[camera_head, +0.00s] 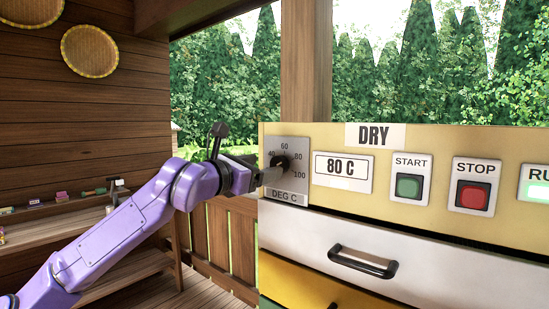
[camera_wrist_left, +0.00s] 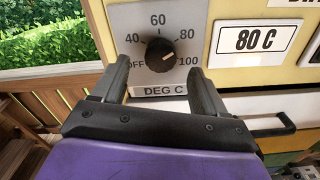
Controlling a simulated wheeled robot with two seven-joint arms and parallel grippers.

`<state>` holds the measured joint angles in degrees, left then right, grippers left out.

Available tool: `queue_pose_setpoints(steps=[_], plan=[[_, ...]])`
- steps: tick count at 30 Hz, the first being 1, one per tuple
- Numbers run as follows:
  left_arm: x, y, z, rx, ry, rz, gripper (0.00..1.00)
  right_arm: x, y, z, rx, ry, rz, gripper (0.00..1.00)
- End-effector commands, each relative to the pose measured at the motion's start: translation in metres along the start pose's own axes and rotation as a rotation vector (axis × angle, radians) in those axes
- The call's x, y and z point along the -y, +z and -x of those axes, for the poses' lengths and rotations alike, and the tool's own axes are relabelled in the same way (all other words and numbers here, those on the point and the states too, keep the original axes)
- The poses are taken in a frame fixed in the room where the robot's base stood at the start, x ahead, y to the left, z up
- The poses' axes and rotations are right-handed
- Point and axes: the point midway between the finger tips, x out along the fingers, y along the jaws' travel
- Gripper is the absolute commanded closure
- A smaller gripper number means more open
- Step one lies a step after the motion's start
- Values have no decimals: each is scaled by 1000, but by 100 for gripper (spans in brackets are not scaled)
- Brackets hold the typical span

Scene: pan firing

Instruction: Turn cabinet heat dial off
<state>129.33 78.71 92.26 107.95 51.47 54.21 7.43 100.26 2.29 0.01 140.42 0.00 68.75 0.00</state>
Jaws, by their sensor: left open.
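The heat dial is a black round knob (camera_wrist_left: 160,55) on a grey plate marked OFF, 40, 60, 80, 100, with DEG C below. In the left wrist view it sits between my two open fingers, beyond their tips. In the head view the dial (camera_head: 281,161) is partly hidden by my left gripper (camera_head: 270,174), which points at it from the left. I cannot tell whether the fingers touch the plate. The exact pointer setting is hard to read. The display (camera_head: 343,171) beside it reads 80 C. My right gripper is out of view.
The cream cabinet front (camera_head: 325,137) is labelled DRY. A green START button (camera_head: 409,185), a red STOP button (camera_head: 473,195) and a lit green RUN lamp (camera_head: 538,190) are to the right. A white drawer with a black handle (camera_head: 362,262) is below. A wooden railing (camera_head: 228,240) stands to the left.

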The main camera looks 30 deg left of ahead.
Motion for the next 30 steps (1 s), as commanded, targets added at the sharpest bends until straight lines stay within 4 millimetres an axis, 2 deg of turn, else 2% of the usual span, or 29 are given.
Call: queue_pose_setpoints(steps=[1,6,10,17,18,20,21,23,30], plan=[[0,4,-13,-5,-3,-1,27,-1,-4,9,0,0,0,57],[-1,2,-42,-4,0,-1,27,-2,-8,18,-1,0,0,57],[-1,0,-50,-2,2,0,27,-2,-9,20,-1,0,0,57],[-2,-1,-51,-2,4,0,27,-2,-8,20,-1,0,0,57],[-2,-1,-51,-2,4,0,34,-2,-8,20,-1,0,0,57],[-2,-1,-51,-2,4,0,53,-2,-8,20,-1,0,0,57],[-2,-1,-51,-2,4,0,66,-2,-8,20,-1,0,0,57],[-2,-1,-51,-2,4,0,83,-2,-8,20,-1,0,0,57],[-2,-2,-51,-1,4,11,83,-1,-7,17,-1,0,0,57]])
